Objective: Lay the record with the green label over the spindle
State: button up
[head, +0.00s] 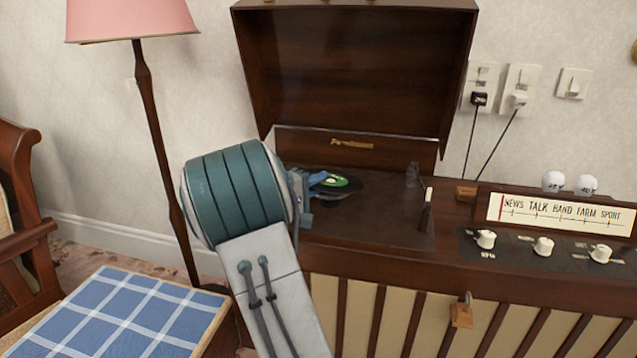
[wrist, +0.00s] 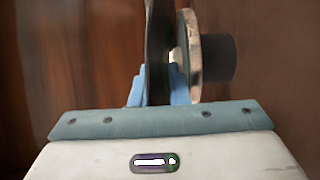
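The black record with the green label (head: 343,184) is inside the open record player (head: 380,235), over the left part of its deck. In the wrist view the record (wrist: 156,45) shows edge-on between my blue fingers. My gripper (head: 318,181) reaches in from the left and is shut on the record's near-left edge; it also shows in the wrist view (wrist: 158,92). A pale-rimmed round part, apparently the platter (wrist: 194,58), lies close beside the record's face. I cannot see the spindle, nor whether the record touches the platter.
The raised lid (head: 355,70) stands behind the deck. A dark upright part (head: 413,176) and a pale lever (head: 426,208) stand at the deck's right. The radio panel with knobs (head: 543,246) is further right. A lamp (head: 150,110) and a blue checked seat (head: 120,315) are left.

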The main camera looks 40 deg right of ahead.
jog(key=shift+f, duration=0.5)
jog(key=shift+s+a, duration=0.1)
jog(key=shift+a, duration=0.4)
jog(key=a, duration=0.4)
jog(key=s+a+p, duration=0.1)
jog(key=a, duration=0.3)
jog(key=s+a+p, duration=0.1)
jog(key=a, duration=0.3)
jog(key=shift+s+a+r, duration=0.2)
jog(key=shift+a+r, duration=0.1)
jog(key=shift+r, duration=0.1)
jog(key=o, duration=0.5)
jog(key=shift+o, duration=0.2)
jog(key=shift+p, duration=0.3)
jog(key=s+a+p, duration=0.2)
jog(key=a, duration=1.1)
jog(key=shift+s+a, duration=0.25)
jog(key=shift+a, duration=0.05)
